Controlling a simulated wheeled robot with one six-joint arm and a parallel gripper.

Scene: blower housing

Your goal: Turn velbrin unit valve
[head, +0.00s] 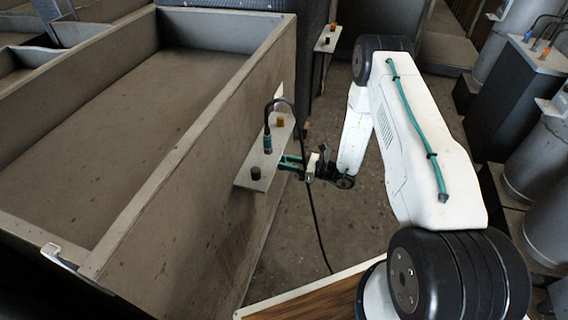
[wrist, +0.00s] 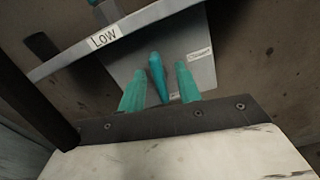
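In the wrist view a slim teal piece (wrist: 157,77), which looks like the valve handle, stands out from a grey plate (wrist: 200,55). My gripper's (wrist: 160,71) two teal fingers are open, one on each side of this piece. A narrow gap shows at the right finger; contact at the left cannot be told. In the head view my gripper (head: 288,161) reaches left to the small grey shelf (head: 247,182) on the bin wall, and the handle is not clear there.
A white "LOW" label (wrist: 104,37) marks the plate's edge. The shelf carries an orange knob (head: 278,121), a black knob (head: 255,172) and a teal connector (head: 267,144) with a black cable (head: 316,215) looping near my gripper. Grey cylinders (head: 538,155) stand far right.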

